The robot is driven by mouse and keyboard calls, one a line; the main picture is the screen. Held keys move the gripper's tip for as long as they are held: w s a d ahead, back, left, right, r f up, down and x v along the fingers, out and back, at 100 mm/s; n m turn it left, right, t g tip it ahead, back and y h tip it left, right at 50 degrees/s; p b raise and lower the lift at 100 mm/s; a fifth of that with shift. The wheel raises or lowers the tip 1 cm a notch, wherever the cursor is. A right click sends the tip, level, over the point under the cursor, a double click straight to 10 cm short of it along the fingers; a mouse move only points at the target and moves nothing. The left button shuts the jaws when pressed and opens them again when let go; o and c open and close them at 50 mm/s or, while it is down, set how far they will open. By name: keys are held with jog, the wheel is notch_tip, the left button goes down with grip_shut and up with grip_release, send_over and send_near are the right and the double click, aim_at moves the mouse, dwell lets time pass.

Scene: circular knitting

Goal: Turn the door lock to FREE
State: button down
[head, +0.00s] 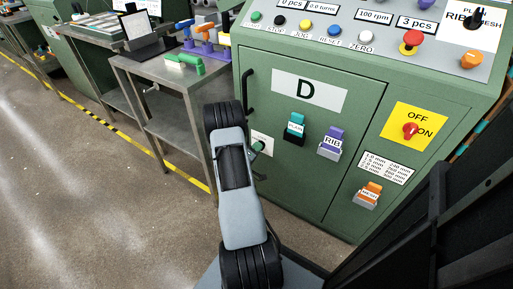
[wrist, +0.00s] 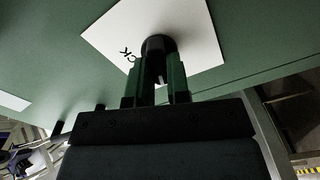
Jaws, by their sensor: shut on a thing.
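The door lock is a round black knob (wrist: 158,46) on a white label plate (wrist: 200,38) on the green door, seen in the wrist view. Only the letters "CK" can be read on the plate. My gripper (wrist: 158,78) has its two green fingers shut on the knob, one on each side. In the head view my gripper (head: 258,149) is at the left edge of the cabinet door marked D (head: 308,92), in front of the white plate (head: 262,138). My arm and gripper hide the knob there. Which way the knob points cannot be told.
A black door handle (head: 249,92) is just above the lock. Teal (head: 295,126), purple (head: 331,143) and orange (head: 369,194) holders are on the cabinet front. A red switch (head: 410,130) on a yellow plate is at right. A metal table (head: 160,85) stands at left.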

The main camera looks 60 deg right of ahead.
dwell(0.4)
jog(key=c, duration=1.1)
grip_release()
jog(key=shift+a, duration=0.1)
jog(key=a+p, duration=0.3)
jog(key=a, duration=1)
jog(key=shift+a, duration=0.3)
